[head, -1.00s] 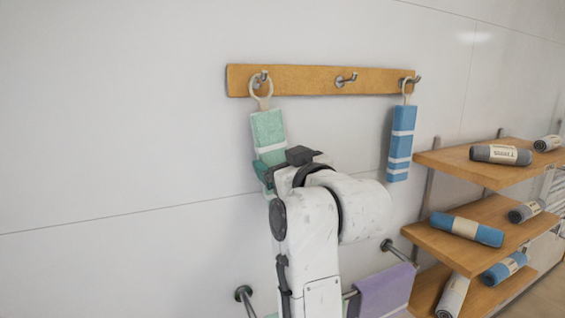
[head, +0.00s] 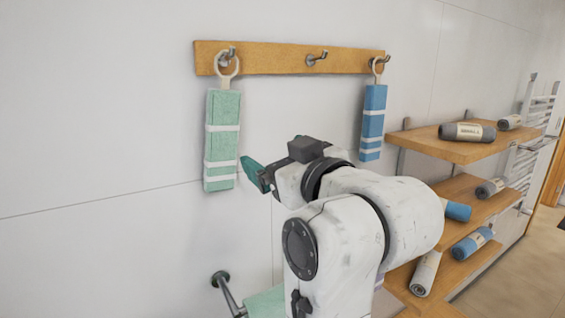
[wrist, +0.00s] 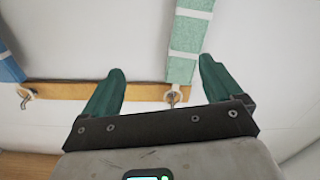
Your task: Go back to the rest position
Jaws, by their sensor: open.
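My gripper (head: 252,174) is to the right of the green striped towel (head: 222,140) in the head view, apart from it. In the wrist view its two green fingers (wrist: 160,85) are spread with nothing held between them. The green towel hangs by a pale ring from the left hook of a wooden rail (head: 270,58). In the wrist view the green towel (wrist: 188,38) appears upside down beyond the fingers. A blue striped towel (head: 373,122) hangs from the right hook. The middle hook (head: 317,58) is empty.
Wooden shelves (head: 440,149) with several rolled towels stand at the right. A metal towel bar (head: 226,292) with a green cloth (head: 266,303) is low on the wall, partly hidden by my arm. The wall left of the rail is bare.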

